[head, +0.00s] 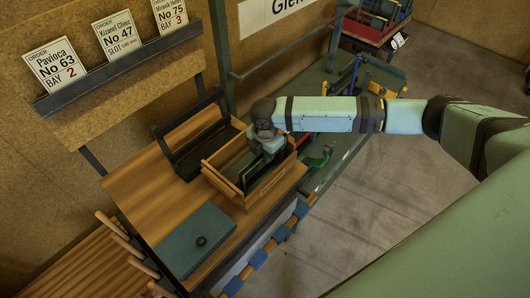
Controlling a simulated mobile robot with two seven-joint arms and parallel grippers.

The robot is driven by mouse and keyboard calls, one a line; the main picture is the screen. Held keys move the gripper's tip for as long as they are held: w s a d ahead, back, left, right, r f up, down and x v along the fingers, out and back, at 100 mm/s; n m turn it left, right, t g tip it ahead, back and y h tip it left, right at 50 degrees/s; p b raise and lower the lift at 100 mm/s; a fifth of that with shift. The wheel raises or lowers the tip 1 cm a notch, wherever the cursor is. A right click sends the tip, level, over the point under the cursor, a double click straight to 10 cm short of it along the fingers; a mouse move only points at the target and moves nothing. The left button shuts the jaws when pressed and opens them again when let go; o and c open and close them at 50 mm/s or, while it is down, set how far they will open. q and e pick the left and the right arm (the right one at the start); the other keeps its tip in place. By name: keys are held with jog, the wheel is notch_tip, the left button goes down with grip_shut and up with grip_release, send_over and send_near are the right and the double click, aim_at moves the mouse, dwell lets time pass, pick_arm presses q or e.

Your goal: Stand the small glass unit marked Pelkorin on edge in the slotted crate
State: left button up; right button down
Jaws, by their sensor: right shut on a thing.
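My right gripper (265,150) reaches in from the right and is over the crate, pointing down. It is shut on a dark, thin glass unit (249,174), which appears to be on edge inside the crate. Its lower edge is hidden by the crate wall, so I cannot tell if it sits in a slot. No name on it can be read. My left gripper is not in view.
A dark rack (190,142) stands behind the crate on the bench (140,193). A green stand and clamps are right of the crate. Order cards (56,66) stand on a wall ledge.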

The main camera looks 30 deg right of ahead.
jog(key=shift+f, duration=0.35)
dwell(0.4)
jog(key=c, duration=0.9)
grip_release()
notch_tip(320, 180, up, 3)
jog(key=p, duration=0.3)
jog(key=shift+r, duration=0.1)
jog(key=shift+r+p, duration=0.6)
jog(key=shift+r, duration=0.8)
